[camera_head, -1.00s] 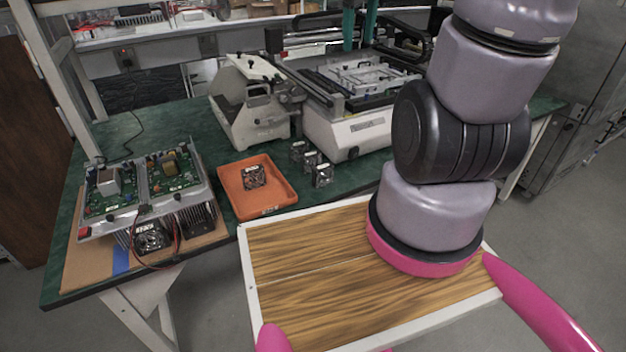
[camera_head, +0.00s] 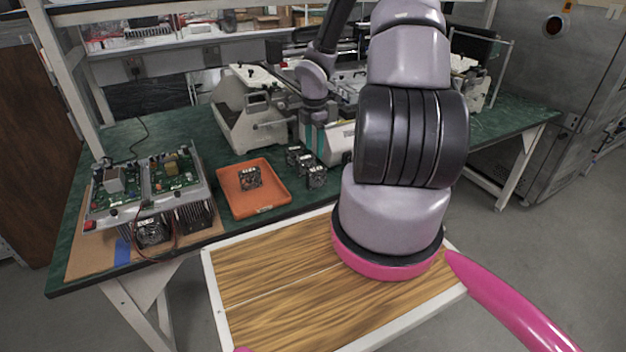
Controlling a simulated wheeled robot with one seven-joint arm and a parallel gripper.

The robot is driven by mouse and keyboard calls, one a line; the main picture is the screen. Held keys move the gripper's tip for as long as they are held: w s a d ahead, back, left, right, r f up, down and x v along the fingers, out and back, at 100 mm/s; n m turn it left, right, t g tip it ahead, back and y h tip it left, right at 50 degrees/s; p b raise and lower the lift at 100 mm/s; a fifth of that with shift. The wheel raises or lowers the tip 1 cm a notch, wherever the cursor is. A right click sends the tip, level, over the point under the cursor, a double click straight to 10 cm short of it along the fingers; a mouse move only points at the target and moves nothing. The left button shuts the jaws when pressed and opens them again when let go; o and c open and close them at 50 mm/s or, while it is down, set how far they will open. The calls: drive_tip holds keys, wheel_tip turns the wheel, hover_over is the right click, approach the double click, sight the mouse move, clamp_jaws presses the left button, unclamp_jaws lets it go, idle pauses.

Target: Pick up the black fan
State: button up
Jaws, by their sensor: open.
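Several small black fans are in view. One fan (camera_head: 250,178) sits in the orange tray (camera_head: 272,203). Three more stand in a short row on the green table just right of the tray: a rear fan (camera_head: 294,154), a middle fan (camera_head: 306,162) and a front fan (camera_head: 317,177). My gripper (camera_head: 316,148) hangs pointing down, with teal fingers, close behind and above this row. It is open, and no fan shows between its fingers. Its fingertips are partly hard to make out against the white machine.
A white machine (camera_head: 247,118) stands behind the tray, and a larger one is partly hidden behind my arm. At left, an open circuit-board unit (camera_head: 150,190) with its own fans and wires lies on cardboard. A metal shelf frame rises at the back.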

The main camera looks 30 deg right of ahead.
sight(317, 169)
wheel_tip(317, 169, down, 4)
drive_tip(key=shift+r, duration=0.1)
drive_tip(key=f, duration=0.5)
drive_tip(key=shift+d+f, duration=0.35)
drive_tip(key=shift+d, duration=0.05)
clamp_jaws()
